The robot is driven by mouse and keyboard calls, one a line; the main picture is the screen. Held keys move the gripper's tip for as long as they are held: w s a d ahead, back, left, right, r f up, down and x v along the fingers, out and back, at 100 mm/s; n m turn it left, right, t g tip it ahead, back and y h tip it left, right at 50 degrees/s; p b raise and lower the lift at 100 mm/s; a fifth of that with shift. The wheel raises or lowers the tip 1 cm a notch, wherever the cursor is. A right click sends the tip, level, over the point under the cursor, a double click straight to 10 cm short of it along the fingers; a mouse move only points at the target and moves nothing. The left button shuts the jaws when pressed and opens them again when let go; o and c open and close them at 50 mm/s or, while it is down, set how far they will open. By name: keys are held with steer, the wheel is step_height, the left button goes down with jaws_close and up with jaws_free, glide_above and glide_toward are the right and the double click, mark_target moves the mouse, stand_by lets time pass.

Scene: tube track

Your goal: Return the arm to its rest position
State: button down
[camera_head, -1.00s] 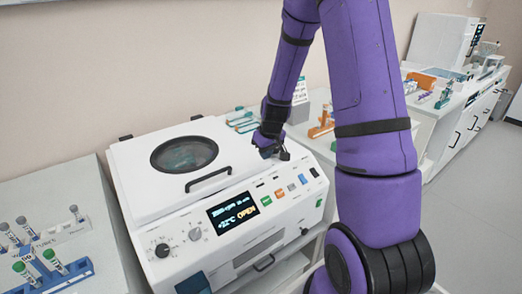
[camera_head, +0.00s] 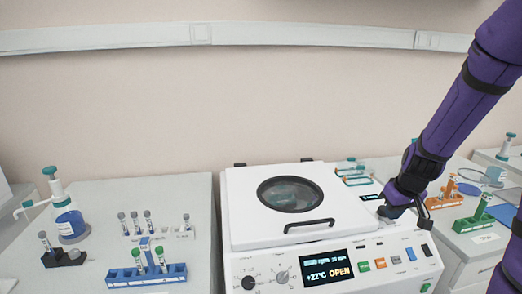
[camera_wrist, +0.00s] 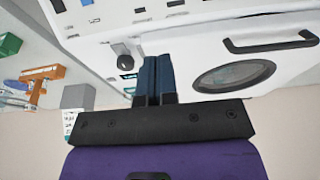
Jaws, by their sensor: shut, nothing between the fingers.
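My purple arm (camera_head: 450,120) comes in from the upper right in the head view. My gripper (camera_head: 405,212) is low over the right side of the white centrifuge (camera_head: 240,225), to the right of its lid. Whether it touches the casing cannot be told. In the wrist view the two dark blue fingers (camera_wrist: 155,62) are together with nothing between them. The centrifuge lid (camera_head: 330,225) with its round window and black handle is down. The display (camera_head: 324,270) reads +22°C and OPEN.
On the left bench stand a blue tube rack (camera_head: 147,276), a grey tube rack (camera_head: 143,238) and a dispenser bottle (camera_head: 70,222). To the right are an orange rack (camera_head: 445,201) and a green rack (camera_head: 475,222). Space above the left bench is clear.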

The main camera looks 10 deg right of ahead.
steer(key=s+a+r+t, duration=0.1)
steer(key=s+a+r, duration=0.35)
steer(key=r, duration=0.35)
steer(key=s+a+r, duration=0.3)
steer(key=a+r, duration=0.3)
steer(key=r, duration=0.1)
steer(key=s+a+r, duration=0.2)
steer(key=s+r, duration=0.2)
steer(key=s, duration=0.2)
steer(key=s+a+r+t, duration=0.1)
steer(key=s+a+r, duration=0.1)
steer(key=s, duration=0.4)
steer(key=shift+s+a+r, duration=0.25)
steer(key=shift+a+r, duration=0.05)
steer(key=shift+r, duration=0.6)
